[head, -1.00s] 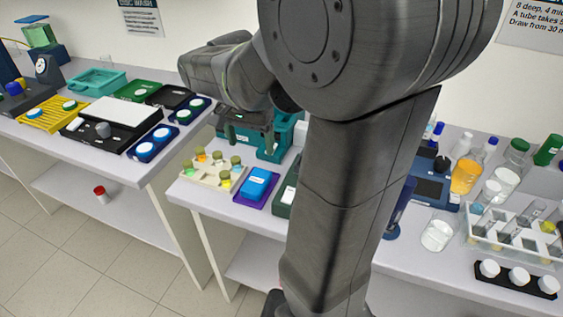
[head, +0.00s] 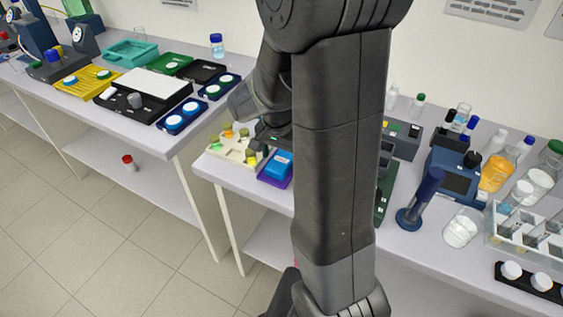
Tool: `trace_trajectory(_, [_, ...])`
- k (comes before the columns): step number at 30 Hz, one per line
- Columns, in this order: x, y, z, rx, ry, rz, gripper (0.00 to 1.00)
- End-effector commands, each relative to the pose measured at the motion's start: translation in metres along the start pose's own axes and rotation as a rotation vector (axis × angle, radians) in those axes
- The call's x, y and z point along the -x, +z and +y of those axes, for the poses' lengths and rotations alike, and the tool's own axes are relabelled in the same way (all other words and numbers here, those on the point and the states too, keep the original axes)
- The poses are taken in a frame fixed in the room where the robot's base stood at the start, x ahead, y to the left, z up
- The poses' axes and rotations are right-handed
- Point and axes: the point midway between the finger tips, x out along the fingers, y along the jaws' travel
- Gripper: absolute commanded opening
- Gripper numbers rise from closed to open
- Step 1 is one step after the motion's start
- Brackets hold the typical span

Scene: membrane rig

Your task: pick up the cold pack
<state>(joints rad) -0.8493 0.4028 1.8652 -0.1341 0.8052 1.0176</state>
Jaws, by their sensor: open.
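The cold pack, a bright blue block with a small white label (head: 279,163), lies on a purple tray (head: 268,180) at the front of the middle bench. My arm crosses the centre of the head view, and the right part of the tray is close to its edge. My gripper (head: 262,150) is open, pointing down just left of and behind the pack, over the edge of the cream vial rack. Its fingers are small and dark here, and their exact height above the bench is hard to tell. Nothing shows between them.
The cream rack (head: 228,153) with several coloured-cap vials stands left of the pack. Right of my arm are a blue stand (head: 412,216), a blue device (head: 455,178), bottles and a tube rack (head: 515,236). A gap separates the left bench (head: 150,143) from this one.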

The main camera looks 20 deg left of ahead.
Motion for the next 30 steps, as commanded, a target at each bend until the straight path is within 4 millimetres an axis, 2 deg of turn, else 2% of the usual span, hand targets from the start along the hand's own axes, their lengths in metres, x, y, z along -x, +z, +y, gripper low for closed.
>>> trace_trajectory(3, [-0.007,0.000,0.001,0.000,0.001,-0.001,0.76])
trace_trajectory(10, [-0.008,0.000,0.000,0.000,0.000,0.000,0.74])
trace_trajectory(18, [-0.007,0.000,0.000,0.000,0.000,0.000,0.24])
trace_trajectory(26, [-0.004,0.000,0.000,0.000,-0.001,0.001,0.24])
trace_trajectory(30, [0.012,-0.003,-0.001,-0.001,-0.004,0.004,0.24])
